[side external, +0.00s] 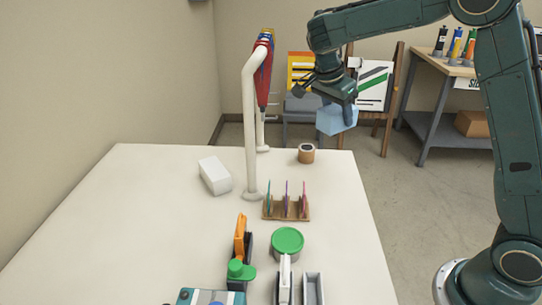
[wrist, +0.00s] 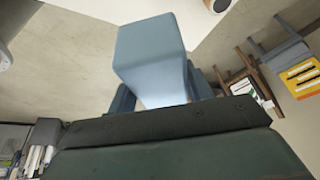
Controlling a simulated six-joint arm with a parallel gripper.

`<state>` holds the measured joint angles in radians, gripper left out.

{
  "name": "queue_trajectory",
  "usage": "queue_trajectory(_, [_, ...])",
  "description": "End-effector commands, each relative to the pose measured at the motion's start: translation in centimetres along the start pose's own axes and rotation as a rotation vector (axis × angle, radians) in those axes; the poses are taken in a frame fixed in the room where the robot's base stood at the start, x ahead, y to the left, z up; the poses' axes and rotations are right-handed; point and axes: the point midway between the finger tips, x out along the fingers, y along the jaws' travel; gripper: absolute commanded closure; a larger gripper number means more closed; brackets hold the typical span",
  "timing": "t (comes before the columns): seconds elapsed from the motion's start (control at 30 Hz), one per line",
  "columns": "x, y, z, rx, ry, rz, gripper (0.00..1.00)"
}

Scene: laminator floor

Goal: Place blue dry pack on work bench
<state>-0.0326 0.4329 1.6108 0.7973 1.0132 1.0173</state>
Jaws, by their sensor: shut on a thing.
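The blue dry pack (side external: 337,121) is a light blue block. My gripper (side external: 338,98) is shut on it and holds it in the air, near the far right corner of the bench and above the bench top's height. In the wrist view the dry pack (wrist: 150,50) fills the upper middle, between the gripper's fingers (wrist: 160,98), which it partly hides. The work bench (side external: 120,220) is a white-topped table across the left and middle of the side view.
A white block (side external: 215,175), a brown roll (side external: 306,153), a white pipe stand (side external: 251,130) and a wooden rack (side external: 286,209) stand on the bench. A green-lidded jar (side external: 287,243) and tools are nearer the front. The bench's left part and right strip are clear.

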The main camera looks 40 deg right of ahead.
Motion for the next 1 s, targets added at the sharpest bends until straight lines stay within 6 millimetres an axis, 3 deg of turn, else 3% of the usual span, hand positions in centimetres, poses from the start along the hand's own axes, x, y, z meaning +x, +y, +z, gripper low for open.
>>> queue_trajectory(0.27, [0.5, -0.7, 1.6, -0.310, 0.000, -0.130, 0.82])
queue_trajectory(0.6, [0.9, -1.4, 6.9, -0.899, 0.000, -0.375, 0.82])
queue_trajectory(1.0, [0.4, -0.8, 11.5, -1.264, 0.001, -0.526, 0.82])
